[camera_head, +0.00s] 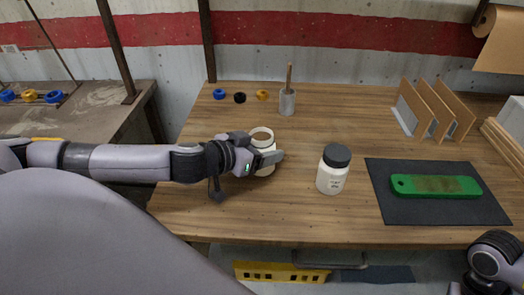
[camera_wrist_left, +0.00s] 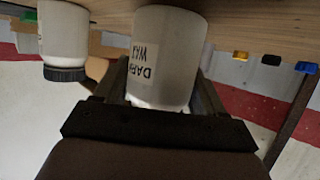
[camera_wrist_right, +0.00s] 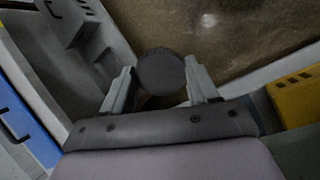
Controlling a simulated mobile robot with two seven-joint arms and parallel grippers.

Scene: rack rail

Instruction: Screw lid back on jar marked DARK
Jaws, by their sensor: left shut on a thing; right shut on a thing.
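The white jar (camera_wrist_left: 175,40) shows a label reading DARK WAX in the left wrist view. In the head view this jar (camera_head: 268,146) has an open mouth facing up and no lid on it. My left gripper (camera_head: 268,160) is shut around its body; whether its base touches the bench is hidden. A round dark lid (camera_wrist_right: 160,72) sits between the fingers of my right gripper (camera_wrist_right: 160,92), which is shut on it, seen over the floor and away from the jar. The right gripper is outside the head view; only part of that arm shows at lower right.
A second white jar (camera_head: 332,177) with a dark lid stands to the right. A dark mat (camera_head: 400,212) bears a green block (camera_head: 435,186). A cup with a brush (camera_head: 287,101) and small coloured rings stand behind. Bench (camera_head: 230,220) front is clear.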

